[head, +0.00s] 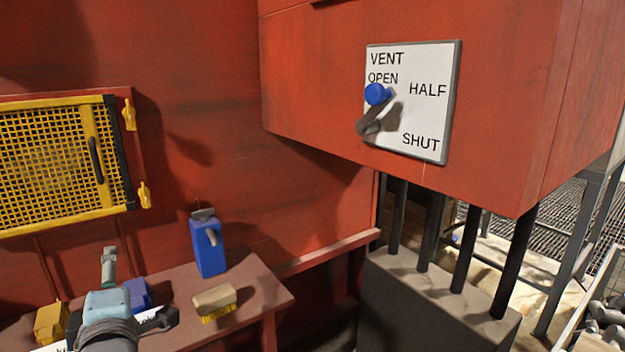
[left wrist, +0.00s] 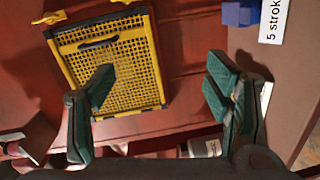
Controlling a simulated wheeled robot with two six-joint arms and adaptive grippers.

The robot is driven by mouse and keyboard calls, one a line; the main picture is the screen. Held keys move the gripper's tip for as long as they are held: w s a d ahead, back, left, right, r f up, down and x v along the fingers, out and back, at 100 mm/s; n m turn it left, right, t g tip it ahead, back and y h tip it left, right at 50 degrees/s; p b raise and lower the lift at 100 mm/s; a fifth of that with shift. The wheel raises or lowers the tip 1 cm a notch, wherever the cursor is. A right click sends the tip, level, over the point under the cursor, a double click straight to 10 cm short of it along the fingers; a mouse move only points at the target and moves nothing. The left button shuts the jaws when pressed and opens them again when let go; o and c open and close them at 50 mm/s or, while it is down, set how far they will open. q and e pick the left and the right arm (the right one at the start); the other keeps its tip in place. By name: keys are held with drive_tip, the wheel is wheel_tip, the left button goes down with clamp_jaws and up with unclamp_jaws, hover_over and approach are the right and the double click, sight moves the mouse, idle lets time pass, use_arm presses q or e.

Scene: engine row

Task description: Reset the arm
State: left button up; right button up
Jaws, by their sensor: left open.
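My left gripper (head: 136,284) is low at the left in the head view, over the near part of a red-brown bench. Its jaws are spread apart with nothing between them. In the left wrist view the same gripper (left wrist: 158,88) shows two green-padded fingers wide apart, with the yellow mesh panel and red wall beyond them. The fingers look clear of the panel. My right gripper is in neither view.
A vent plate (head: 425,125) has a blue-knobbed lever (head: 377,94) near OPEN. A yellow mesh panel (head: 50,160) is on the red wall. The bench (head: 262,285) holds a blue can (head: 207,248), a brush (head: 215,300), a yellow block (head: 51,322) and a blue block (head: 138,294).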

use_arm(q)
drive_tip(key=s+d+f+m+g+h, duration=0.25)
drive_tip(key=f+m, duration=0.35)
drive_tip(key=f, duration=0.5)
drive_tip(key=s+d+f+m+g+h, duration=0.2)
drive_tip(key=s+f+m+h, duration=0.15)
drive_tip(key=f+m, duration=0.55)
drive_tip(key=s+d+f+m+g+h, duration=0.1)
drive_tip(key=s+d+f+m+g, duration=0.25)
drive_tip(key=s+f, duration=0.55)
drive_tip(key=s+d+f+m+g+h, duration=0.2)
drive_tip(key=s+f+m, duration=0.3)
drive_tip(key=s+f, duration=0.35)
drive_tip(key=s+a+f+g+p, duration=0.25)
drive_tip(key=f+p, duration=0.45)
drive_tip(key=f, duration=0.6)
drive_tip(key=s+f+p, duration=0.2)
drive_tip(key=s+f, duration=0.1)
drive_tip(key=s, duration=0.4)
drive_tip(key=s+f+p, duration=0.2)
drive_tip(key=s+f, duration=0.2)
drive_tip(key=s, duration=0.2)
drive_tip(key=shift+s+a, duration=0.35)
drive_tip(key=shift+s, duration=0.05)
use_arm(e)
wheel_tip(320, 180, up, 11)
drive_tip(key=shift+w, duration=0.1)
